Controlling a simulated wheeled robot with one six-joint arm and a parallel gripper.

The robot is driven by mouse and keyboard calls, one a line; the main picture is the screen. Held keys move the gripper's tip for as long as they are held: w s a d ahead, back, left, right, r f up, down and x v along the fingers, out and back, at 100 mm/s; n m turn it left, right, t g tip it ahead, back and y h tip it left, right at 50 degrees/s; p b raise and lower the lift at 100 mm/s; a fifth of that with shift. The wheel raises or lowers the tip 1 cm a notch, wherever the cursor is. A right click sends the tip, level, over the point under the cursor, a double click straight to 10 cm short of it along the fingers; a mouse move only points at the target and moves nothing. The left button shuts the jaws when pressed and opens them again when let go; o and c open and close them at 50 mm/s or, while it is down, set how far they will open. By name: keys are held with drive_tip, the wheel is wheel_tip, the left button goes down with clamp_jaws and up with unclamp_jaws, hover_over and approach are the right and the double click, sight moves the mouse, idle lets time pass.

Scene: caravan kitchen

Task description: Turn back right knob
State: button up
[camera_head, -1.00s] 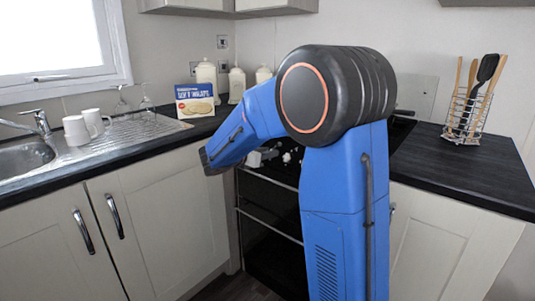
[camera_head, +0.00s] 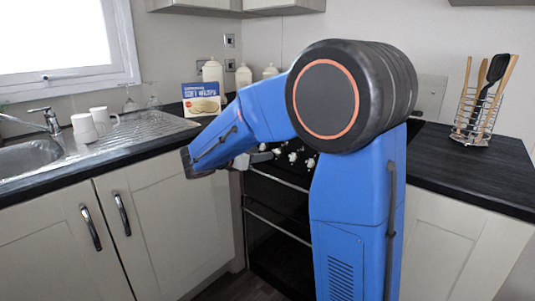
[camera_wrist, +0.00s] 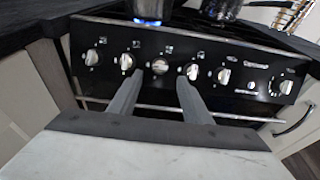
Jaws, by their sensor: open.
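The black oven control panel (camera_wrist: 205,62) fills the upper wrist view, with a row of silver knobs, among them a far-left knob (camera_wrist: 92,57), a second knob (camera_wrist: 127,61), a third knob (camera_wrist: 160,65), a fourth knob (camera_wrist: 192,70), a fifth knob (camera_wrist: 223,75) and a far-right knob (camera_wrist: 286,87). I cannot tell from the tiny markings which is the back right one. My gripper (camera_wrist: 160,79) is open, its fingertips in front of the panel on either side of the third knob. Nothing is seen held. In the head view my arm hides much of the oven.
A utensil rack (camera_head: 474,118) stands on the right worktop. A boxed packet (camera_head: 201,99), canisters and white mugs (camera_head: 84,128) stand to the left. Cupboard doors (camera_head: 162,217) flank the oven.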

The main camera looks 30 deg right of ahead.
drive_tip(key=v, duration=0.9)
